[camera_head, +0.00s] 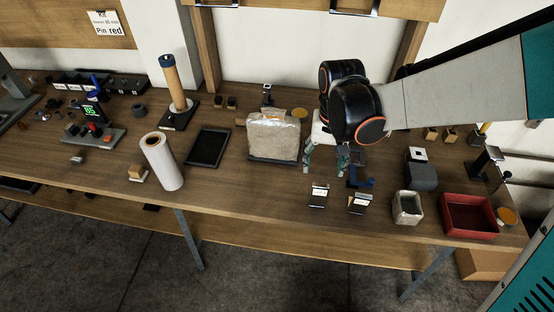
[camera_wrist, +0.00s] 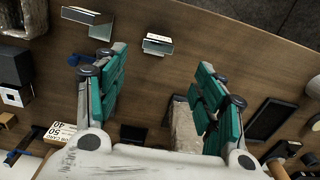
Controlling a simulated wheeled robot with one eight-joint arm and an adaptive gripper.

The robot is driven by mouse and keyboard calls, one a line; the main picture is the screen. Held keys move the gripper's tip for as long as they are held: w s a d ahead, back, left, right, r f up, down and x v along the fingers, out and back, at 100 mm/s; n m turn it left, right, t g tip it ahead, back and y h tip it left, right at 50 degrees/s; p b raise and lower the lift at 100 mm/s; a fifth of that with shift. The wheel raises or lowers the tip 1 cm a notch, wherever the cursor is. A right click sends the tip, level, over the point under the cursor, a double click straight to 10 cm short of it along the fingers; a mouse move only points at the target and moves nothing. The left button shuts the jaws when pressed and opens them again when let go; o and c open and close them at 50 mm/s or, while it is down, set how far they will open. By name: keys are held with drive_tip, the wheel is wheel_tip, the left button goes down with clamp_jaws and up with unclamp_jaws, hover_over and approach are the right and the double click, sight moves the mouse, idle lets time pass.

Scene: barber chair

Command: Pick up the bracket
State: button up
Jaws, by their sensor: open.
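A small blue angled piece (camera_head: 360,181), which looks like the bracket, lies on the workbench (camera_head: 225,192) right of my gripper (camera_head: 326,162). In the wrist view the blue bracket (camera_wrist: 75,60) shows only in part, beside the left finger, which hides some of it. My gripper is open with teal fingers pointing down over the bench; in the wrist view the gap between the fingertips (camera_wrist: 161,60) is empty. Two metal angled stands with white labels, one at left (camera_head: 318,196) and one at right (camera_head: 358,204), stand near the front edge.
A plastic-wrapped block (camera_head: 273,136) stands close left of my gripper. Bare wood lies along the front edge.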

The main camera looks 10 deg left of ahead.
sight(321, 186)
wheel_tip(321, 186, down, 6)
drive_tip(key=shift+w+f+b, duration=0.1)
drive_tip(key=shift+b, duration=0.8)
drive_tip(key=shift+d+f+b, duration=0.2)
drive_tip(key=shift+f+b, duration=1.1)
drive_tip(key=shift+f, duration=1.35)
drive_tip(key=shift+c, duration=0.3)
clamp_jaws()
drive_tip(key=shift+r, duration=0.25)
wheel_tip(321, 186, up, 20)
drive_tip(key=p, duration=1.4)
drive_tip(key=shift+f, duration=0.15)
